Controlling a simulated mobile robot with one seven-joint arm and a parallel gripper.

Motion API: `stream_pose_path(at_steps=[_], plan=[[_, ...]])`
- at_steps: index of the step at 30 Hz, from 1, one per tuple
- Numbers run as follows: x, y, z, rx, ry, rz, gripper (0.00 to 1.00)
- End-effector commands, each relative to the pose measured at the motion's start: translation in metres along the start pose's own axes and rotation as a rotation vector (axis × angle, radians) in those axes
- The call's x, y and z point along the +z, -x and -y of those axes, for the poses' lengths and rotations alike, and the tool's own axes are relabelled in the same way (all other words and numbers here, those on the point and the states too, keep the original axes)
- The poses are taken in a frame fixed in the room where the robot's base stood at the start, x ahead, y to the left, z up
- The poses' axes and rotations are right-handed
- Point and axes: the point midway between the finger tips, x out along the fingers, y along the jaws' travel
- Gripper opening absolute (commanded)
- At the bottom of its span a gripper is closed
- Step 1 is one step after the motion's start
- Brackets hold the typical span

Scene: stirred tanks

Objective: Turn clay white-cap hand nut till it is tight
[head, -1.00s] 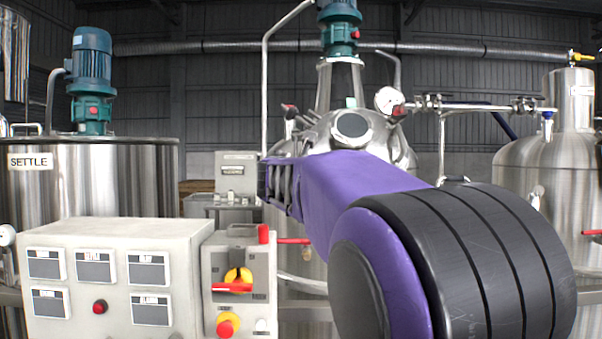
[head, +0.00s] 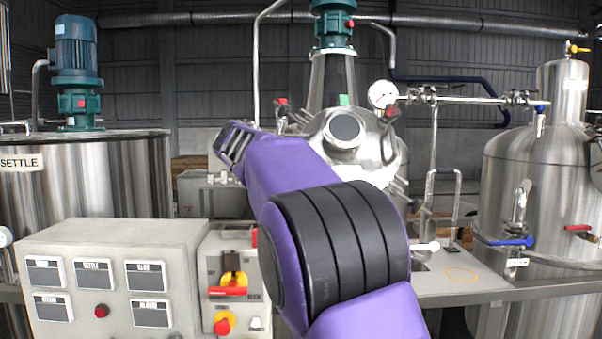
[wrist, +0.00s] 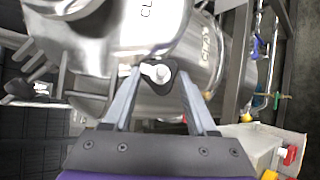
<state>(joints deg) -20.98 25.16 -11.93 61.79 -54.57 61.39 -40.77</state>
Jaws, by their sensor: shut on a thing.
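In the wrist view, the clay white-cap hand nut (wrist: 157,73) is a small pale knob on a dark mount against a shiny steel vessel (wrist: 215,60) lettered CLAY. My gripper (wrist: 158,72) has one finger on each side of the nut and is shut on it. The fingers hide the nut's sides, and its thread is not visible. In the head view, my purple and black arm reaches away to the upper left in front of the middle steel vessel (head: 392,150). My gripper and the nut cannot be made out there.
A control box (head: 110,240) with labelled panels stands at front left, beside a switch box (head: 232,265) with a red handle. The SETTLE tank (head: 100,185) is behind it. Another steel tank (head: 550,160) with valves stands right. A bare metal platform (head: 455,285) lies right of my arm.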

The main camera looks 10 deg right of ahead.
Motion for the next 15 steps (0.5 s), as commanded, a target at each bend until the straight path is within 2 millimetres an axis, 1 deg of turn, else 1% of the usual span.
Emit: stream_pose_path(at_steps=[9,15], plan=[[0.0006,-0.0022,-0.004,-0.159,-0.259,0.002,0.02],[0.0013,-0.0024,-0.0053,-0.235,-0.379,0.002,0.02]])
